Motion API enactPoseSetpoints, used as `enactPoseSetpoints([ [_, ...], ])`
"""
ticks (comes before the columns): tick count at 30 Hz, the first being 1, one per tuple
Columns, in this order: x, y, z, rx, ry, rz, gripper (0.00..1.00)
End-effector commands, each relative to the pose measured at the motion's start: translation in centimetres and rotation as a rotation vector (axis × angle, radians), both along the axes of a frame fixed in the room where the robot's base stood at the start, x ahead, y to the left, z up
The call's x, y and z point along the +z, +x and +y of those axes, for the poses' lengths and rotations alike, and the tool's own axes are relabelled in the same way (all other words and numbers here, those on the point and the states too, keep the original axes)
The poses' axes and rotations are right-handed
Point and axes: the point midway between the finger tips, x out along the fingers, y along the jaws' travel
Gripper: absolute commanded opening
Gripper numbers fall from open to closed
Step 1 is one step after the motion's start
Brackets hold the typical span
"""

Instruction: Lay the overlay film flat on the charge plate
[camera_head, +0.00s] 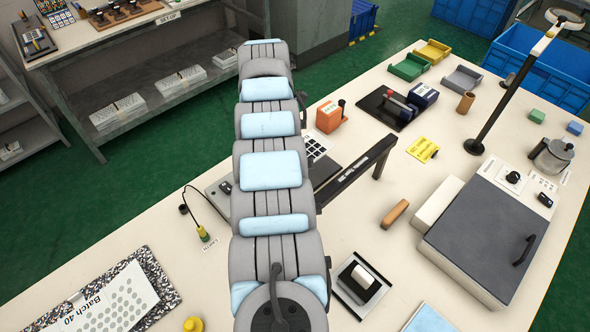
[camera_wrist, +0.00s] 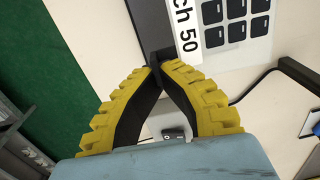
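A film with a black keypad grid and "ch 50" lettering (camera_wrist: 228,28) lies just beyond the fingertips in the wrist view. In the head view part of its keypad grid (camera_head: 314,148) shows at the right of my arm. A grey plate (camera_head: 219,190) shows left of my arm; I take it for the charge plate, but my arm hides most of it. My gripper (camera_wrist: 159,68) has yellow ribbed fingers whose tips come together near the film's lettered corner. I cannot tell whether any film is between them. The head view hides the gripper.
A black bar (camera_head: 360,168) stands beside the keypad grid. A "Batch 40" film (camera_head: 105,310) lies on a speckled board at lower left. A yellow clip on a cable (camera_head: 204,234), a wooden handle (camera_head: 394,214), a grey-lidded box (camera_head: 490,240) and a lamp post (camera_head: 505,95) are on the table.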

Motion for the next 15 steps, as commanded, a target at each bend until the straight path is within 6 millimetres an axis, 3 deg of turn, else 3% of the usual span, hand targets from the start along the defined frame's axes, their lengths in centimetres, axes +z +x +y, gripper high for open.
enactPoseSetpoints([
  [15,-3.8,0.0,0.0,0.001,0.001,0.001,0.00],
])
